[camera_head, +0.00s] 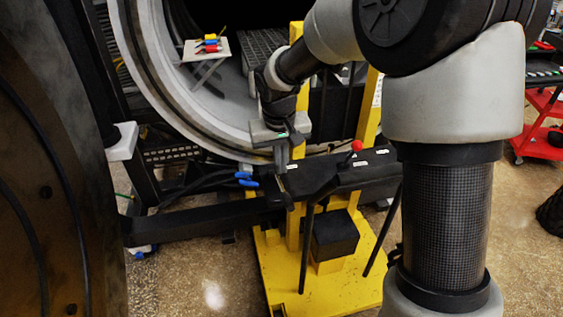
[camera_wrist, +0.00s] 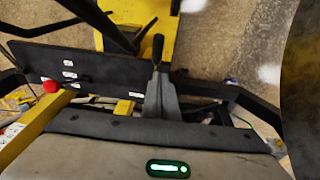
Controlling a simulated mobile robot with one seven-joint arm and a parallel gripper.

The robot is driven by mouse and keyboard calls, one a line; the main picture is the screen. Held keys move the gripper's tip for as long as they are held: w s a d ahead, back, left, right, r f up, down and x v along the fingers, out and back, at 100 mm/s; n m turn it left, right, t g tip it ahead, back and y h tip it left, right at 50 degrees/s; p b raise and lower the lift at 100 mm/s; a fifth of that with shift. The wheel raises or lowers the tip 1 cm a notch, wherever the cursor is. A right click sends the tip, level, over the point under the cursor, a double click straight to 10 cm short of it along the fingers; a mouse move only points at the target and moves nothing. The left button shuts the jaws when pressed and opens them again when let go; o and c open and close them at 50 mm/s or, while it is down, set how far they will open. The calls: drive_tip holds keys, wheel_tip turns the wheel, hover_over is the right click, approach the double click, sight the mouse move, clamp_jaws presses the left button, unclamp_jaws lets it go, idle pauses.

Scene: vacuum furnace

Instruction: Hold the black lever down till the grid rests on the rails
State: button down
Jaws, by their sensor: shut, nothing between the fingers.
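My gripper (camera_head: 282,172) points down over the black control panel of the yellow lift, its fingers closed and empty. The black lever (camera_head: 287,198) shows just below the fingertips. In the wrist view the grey fingers (camera_wrist: 157,78) meet the lower end of the black lever (camera_wrist: 157,48) in the picture; whether they touch it I cannot tell. The dark grid (camera_head: 262,48) is at the furnace mouth, partly hidden by my arm and a yellow post. The rails are not clearly visible, so I cannot tell any gap under the grid.
The yellow lift (camera_head: 340,285) stands before the round furnace opening (camera_head: 160,90). A red-knobbed lever (camera_head: 357,146) rises right of my gripper, and blue handles (camera_head: 246,179) lie left. A white stand (camera_head: 206,48) holds coloured pieces. A red cart (camera_head: 540,143) stands far right.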

sight(285, 197)
drive_tip(key=f, duration=0.6)
drive_tip(key=d+f+b, duration=0.1)
drive_tip(key=f, duration=0.2)
drive_tip(key=shift+w+f, duration=0.2)
drive_tip(key=shift+f, duration=0.15)
drive_tip(key=shift+d, duration=0.1)
